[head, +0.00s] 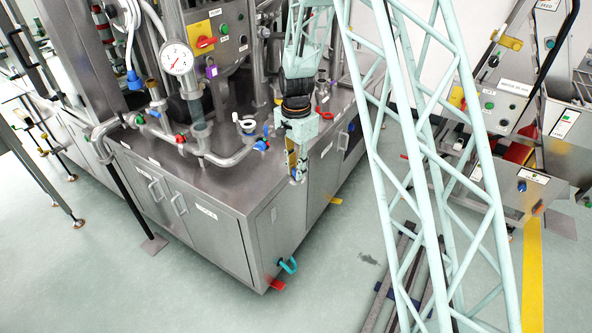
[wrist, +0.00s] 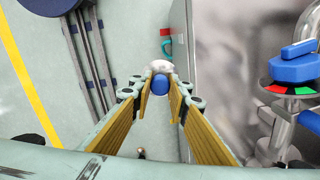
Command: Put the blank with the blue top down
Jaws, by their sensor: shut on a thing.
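The blank with the blue top (wrist: 160,84) is between the fingertips of my gripper (wrist: 161,92) in the wrist view. Its blue top faces the camera and a pale, shiny part shows beyond it. My gripper is shut on it. In the head view my gripper (head: 297,172) points down beside the right edge of the steel cabinet, and the blank shows as a small blue spot (head: 297,174) at its tips. The wrist view shows floor below the blank, so it is held in the air. Its lower end is hard to make out.
The steel cabinet top (head: 215,168) carries pipes, a gauge (head: 177,58) and valves. A valve with a blue handle (wrist: 300,68) is close on the right in the wrist view. A machine with drawers (head: 510,175) stands at right. Floor rails (wrist: 93,60) run beyond open floor.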

